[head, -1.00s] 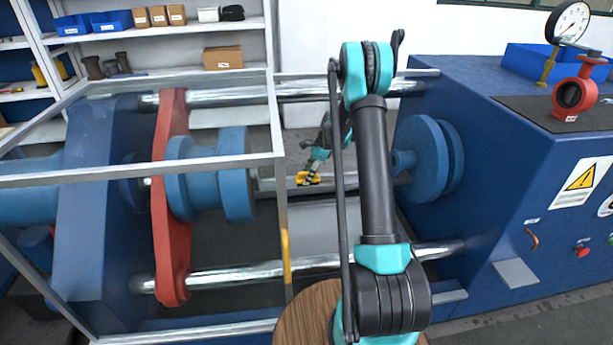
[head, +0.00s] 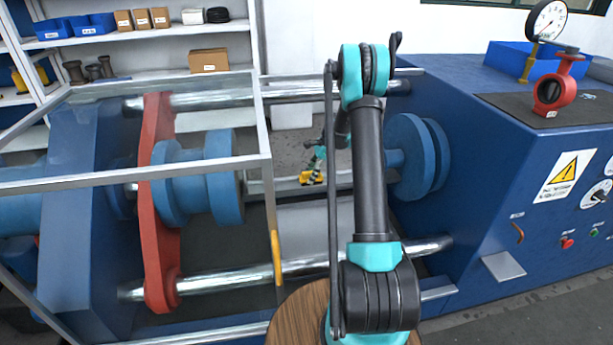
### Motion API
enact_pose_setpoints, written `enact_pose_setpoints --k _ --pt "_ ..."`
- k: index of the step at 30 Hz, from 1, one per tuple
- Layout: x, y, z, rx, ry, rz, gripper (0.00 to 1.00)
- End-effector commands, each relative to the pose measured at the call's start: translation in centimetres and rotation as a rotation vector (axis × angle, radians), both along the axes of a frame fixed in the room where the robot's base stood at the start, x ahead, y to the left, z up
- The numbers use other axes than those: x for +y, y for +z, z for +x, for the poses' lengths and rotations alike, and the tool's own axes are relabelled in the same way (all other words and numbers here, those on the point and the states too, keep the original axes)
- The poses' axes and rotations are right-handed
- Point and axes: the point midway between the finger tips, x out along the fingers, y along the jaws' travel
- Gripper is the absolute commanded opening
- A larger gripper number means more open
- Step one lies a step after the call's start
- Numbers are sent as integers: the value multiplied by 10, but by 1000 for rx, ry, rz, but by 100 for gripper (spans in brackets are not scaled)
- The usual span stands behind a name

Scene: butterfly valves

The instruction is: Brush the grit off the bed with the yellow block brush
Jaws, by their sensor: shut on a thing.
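The yellow block brush (head: 313,178) is small and far off, in the gap between the blue round plates. My gripper (head: 318,166) is shut on the brush from above. The bed (head: 305,216) is the pale grey surface below, between the two lower bars. The brush is at the bed's far side; I cannot tell whether it touches. Grit is too small to make out on the bed. My arm covers the bed's right part.
A metal guard frame (head: 262,150) with a yellow handle (head: 276,258) stands left of my arm. Steel tie bars (head: 310,264) cross in front of and behind the bed. A blue round plate (head: 408,158) is close on the right. A red valve (head: 556,88) and a gauge (head: 547,20) stand on the machine top.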

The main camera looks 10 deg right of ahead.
Motion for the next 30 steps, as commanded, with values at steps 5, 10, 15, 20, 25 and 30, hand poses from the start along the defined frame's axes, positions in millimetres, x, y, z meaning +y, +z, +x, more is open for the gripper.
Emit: enact_pose_setpoints --k 5,10,15,20,25,30 --pt "-12 0 0 0 -2 0 18" --pt "-23 0 0 -1 -1 0 18" --pt "-34 0 0 0 -2 0 18" --pt "-44 0 0 0 -2 0 18" --pt "-54 0 0 -1 -1 0 18" --pt "-65 0 0 1 -2 0 18"
